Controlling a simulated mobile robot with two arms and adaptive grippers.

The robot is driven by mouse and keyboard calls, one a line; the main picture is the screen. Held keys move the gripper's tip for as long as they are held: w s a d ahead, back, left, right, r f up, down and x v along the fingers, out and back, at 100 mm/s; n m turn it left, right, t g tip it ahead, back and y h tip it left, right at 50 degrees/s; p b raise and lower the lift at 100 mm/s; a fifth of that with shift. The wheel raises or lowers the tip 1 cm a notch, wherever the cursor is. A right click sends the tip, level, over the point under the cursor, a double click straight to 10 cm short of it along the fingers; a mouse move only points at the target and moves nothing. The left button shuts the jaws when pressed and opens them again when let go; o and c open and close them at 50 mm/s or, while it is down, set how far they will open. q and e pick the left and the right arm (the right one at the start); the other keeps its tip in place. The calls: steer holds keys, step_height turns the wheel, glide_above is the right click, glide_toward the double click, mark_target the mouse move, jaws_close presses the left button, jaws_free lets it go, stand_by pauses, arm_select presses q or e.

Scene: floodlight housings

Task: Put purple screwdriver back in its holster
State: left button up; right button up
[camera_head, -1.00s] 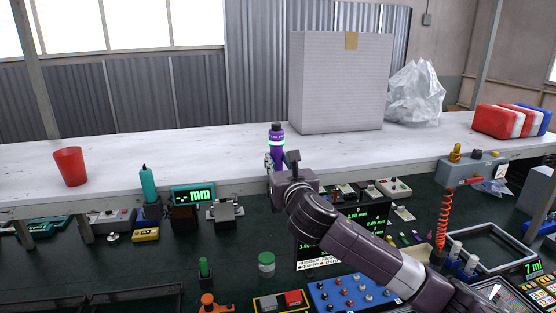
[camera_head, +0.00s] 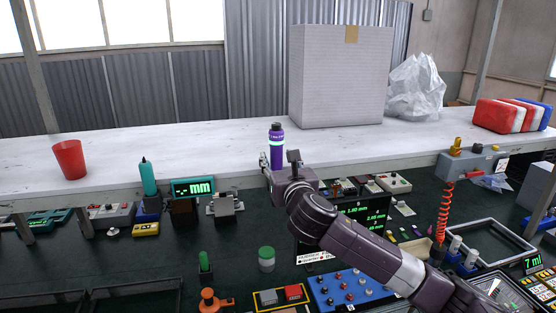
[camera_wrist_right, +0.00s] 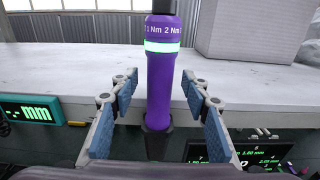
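The purple screwdriver (camera_head: 277,142) stands upright at the front edge of the white shelf, with a black top and a pale green band. In the right wrist view the screwdriver (camera_wrist_right: 160,82) is between the two blue-padded fingers of my right gripper (camera_wrist_right: 158,98). A gap shows on each side of it, so the gripper is open around it and apart from it. Its lower end meets a dark piece (camera_wrist_right: 156,142), perhaps the holster; how it sits there is partly hidden. In the head view my right gripper (camera_head: 279,163) is just below it. My left gripper is not in view.
A teal screwdriver (camera_head: 148,178) stands at left beside a green display (camera_head: 193,188). A red cup (camera_head: 69,160) and a large grey box (camera_head: 340,80) stand on the shelf. Several instruments and a blue panel (camera_head: 345,291) crowd the dark bench below.

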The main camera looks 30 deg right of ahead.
steer(key=shift+f, duration=0.2)
steer(key=v, duration=1.2)
stand_by(0.4)
